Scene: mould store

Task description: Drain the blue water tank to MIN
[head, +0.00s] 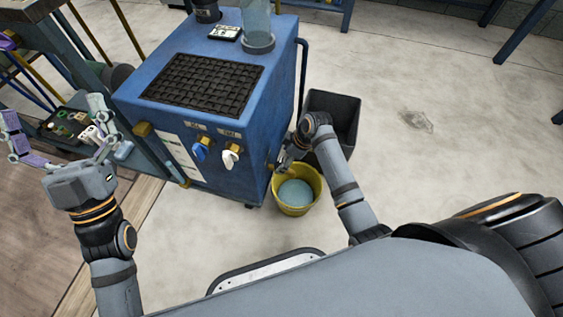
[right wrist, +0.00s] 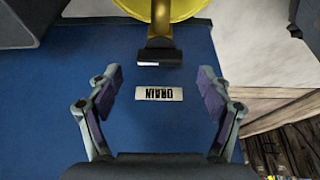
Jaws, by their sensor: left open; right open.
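The blue water tank (head: 232,165) is a blue cabinet with a dark grille (head: 203,83) on top and a clear cylinder (head: 257,25) at the back. A MIN mark cannot be read. In the right wrist view, a brass drain tap (right wrist: 160,40) with a black handle end sits beside an upside-down DRAIN label (right wrist: 158,94). My right gripper (right wrist: 158,80) is open and empty, its fingers either side of the label, short of the tap. A yellow bucket (head: 296,209) holding pale blue liquid stands below it. My left gripper (head: 55,115) is open and empty, left of the tank.
Blue (head: 201,150) and white (head: 231,156) handles are on the tank's front. A black bin (head: 346,107) stands behind the bucket. A tray of small items (head: 66,125) is near my left gripper. The floor at right is clear.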

